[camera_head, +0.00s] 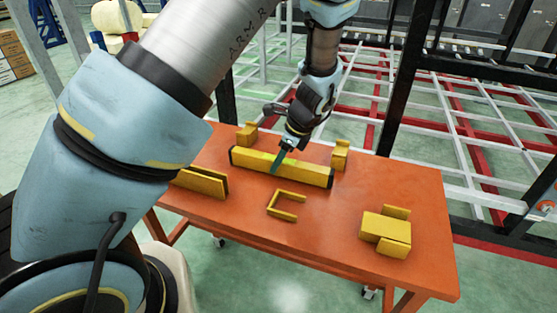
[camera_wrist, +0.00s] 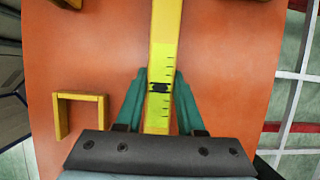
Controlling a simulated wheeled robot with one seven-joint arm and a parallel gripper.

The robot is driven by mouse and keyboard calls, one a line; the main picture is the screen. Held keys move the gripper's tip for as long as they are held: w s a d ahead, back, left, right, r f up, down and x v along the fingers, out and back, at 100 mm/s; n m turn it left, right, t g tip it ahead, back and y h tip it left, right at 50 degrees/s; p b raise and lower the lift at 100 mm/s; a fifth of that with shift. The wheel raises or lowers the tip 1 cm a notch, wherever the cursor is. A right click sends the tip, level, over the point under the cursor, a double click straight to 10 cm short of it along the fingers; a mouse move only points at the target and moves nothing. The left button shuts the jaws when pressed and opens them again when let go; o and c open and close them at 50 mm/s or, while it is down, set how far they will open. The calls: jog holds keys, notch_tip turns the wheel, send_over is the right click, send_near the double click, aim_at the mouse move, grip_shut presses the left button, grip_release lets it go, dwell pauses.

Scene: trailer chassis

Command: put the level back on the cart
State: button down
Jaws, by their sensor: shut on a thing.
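The level (camera_head: 312,174) is a long yellow bar with black ends, lying lengthwise over the orange cart (camera_head: 341,202) in the head view. My gripper (camera_head: 280,162) reaches down onto the level near its middle. In the wrist view the level (camera_wrist: 165,40) runs up the picture between the green fingers of my gripper (camera_wrist: 160,95), one on each side, close to its vial and black markings. The fingers are shut on it. I cannot tell whether its underside touches the cart top. Part of the level is hidden behind the gripper.
On the cart are a yellow U-shaped bracket (camera_head: 287,203), yellow blocks at the right (camera_head: 386,231), a yellow piece at the left (camera_head: 203,183), and two small holders behind the level (camera_head: 246,134) (camera_head: 340,155). A trailer frame (camera_head: 470,110) stands behind. The cart's right top is partly clear.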

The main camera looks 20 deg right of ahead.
jog(key=shift+f, duration=0.1)
jog(key=c, duration=0.5)
grip_release()
jog(key=b+v, duration=0.2)
jog(key=v, duration=1)
jog(key=w+a+n+h, duration=0.1)
jog(key=a+n, duration=0.4)
jog(key=a, duration=0.3)
jog(key=w+a+n+g+h, duration=0.1)
jog(key=a+n, duration=0.5)
jog(key=a, duration=0.2)
jog(key=w+a+r+n+g, duration=0.1)
jog(key=a+n, duration=0.4)
jog(key=a, duration=0.3)
jog(key=shift+w+a+n+h, duration=0.15)
jog(key=shift+n+h, duration=0.25)
jog(key=shift+s+a+r+n+h, duration=0.15)
jog(key=shift+s+a+n, duration=0.5)
jog(key=shift+a+n, duration=0.85)
jog(key=shift+s+a+f+n+h, duration=0.1)
jog(key=shift+s+a+n, duration=0.6)
jog(key=shift+a+n, duration=0.8)
jog(key=shift+s+a+r+n+h, duration=0.15)
jog(key=shift+s+a+n, duration=0.5)
jog(key=shift+a+n, duration=0.85)
